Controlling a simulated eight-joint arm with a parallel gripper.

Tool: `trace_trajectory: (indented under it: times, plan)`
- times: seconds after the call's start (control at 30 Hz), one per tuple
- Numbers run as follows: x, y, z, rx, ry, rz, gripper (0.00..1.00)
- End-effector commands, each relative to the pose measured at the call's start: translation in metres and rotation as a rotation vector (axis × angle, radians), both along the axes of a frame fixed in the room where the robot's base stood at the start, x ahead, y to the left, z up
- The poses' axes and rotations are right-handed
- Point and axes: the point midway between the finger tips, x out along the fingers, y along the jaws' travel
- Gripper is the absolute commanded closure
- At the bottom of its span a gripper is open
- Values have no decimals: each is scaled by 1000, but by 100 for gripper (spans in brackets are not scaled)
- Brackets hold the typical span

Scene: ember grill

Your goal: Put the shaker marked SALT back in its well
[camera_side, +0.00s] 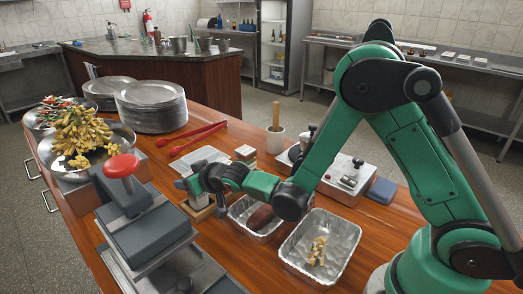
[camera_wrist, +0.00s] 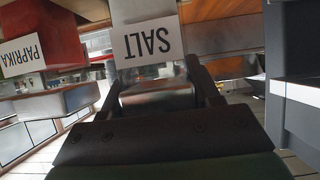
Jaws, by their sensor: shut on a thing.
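The shaker marked SALT (camera_wrist: 148,42) is pale with a white label, and it stands between the fingers of my gripper (camera_wrist: 156,82) in the wrist view. The label reads upside down there. My gripper is shut on this shaker. In the side view my gripper (camera_side: 188,184) is low over a small wooden rack (camera_side: 203,213), and the shaker is mostly hidden by the gripper there. A red shaker marked PAPRIKA (camera_wrist: 22,52) is to the left in the wrist view. I cannot tell whether the SALT shaker is in its well or above it.
Two foil trays, one with a dark item (camera_side: 236,205) and one with yellow pieces (camera_side: 335,238), lie right of the rack. A press with a red knob (camera_side: 122,166) stands at front left. Red tongs (camera_side: 200,137), stacked plates (camera_side: 152,97) and a bowl of fries (camera_side: 88,168) lie beyond.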

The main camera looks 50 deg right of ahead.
Motion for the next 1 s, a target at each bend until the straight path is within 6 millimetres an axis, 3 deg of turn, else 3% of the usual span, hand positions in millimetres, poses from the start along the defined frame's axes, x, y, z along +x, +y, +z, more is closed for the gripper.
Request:
trace_trajectory:
  times: [0.03, 0.13, 0.17, 0.53, 1.0]
  plan:
    - [0, 0, 0, 0, 0, 0, 39]
    - [0, 0, 0, 0, 0, 0, 11]
    - [0, 0, 0, 0, 0, 0, 8]
    - [-4, 0, 3, -1, 0, 0, 8]
    - [-48, 0, 27, 1, 1, 0, 8]
